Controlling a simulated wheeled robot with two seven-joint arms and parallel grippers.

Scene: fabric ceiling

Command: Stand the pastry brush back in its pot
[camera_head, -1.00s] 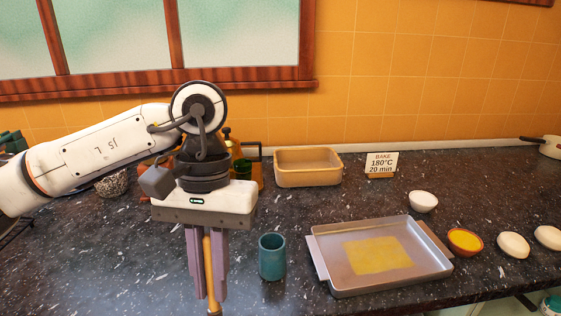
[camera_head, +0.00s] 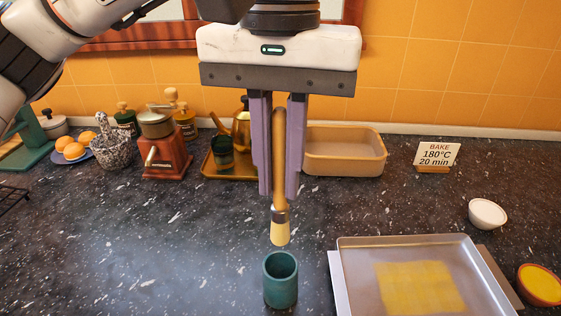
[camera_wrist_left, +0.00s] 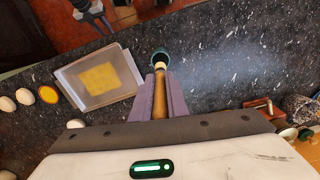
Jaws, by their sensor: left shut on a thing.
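The pastry brush (camera_head: 280,165) has a wooden handle, a metal band and pale bristles. It hangs upright, bristles down, between the purple fingers of my left gripper (camera_head: 279,185), which is shut on its handle. The teal pot (camera_head: 281,288) stands upright on the dark counter, below the brush in the head view. The bristle end shows just above the pot's rim in the picture, apart from it. In the left wrist view the brush (camera_wrist_left: 160,100) points toward the pot (camera_wrist_left: 160,53), which its tip partly covers.
A metal baking tray (camera_head: 350,290) with a yellow sheet lies right of the pot. A loaf tin (camera_head: 345,165), a bake sign (camera_head: 437,155) and a white bowl (camera_head: 487,213) stand behind. A red grinder (camera_head: 163,155) is at back left. The counter left of the pot is clear.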

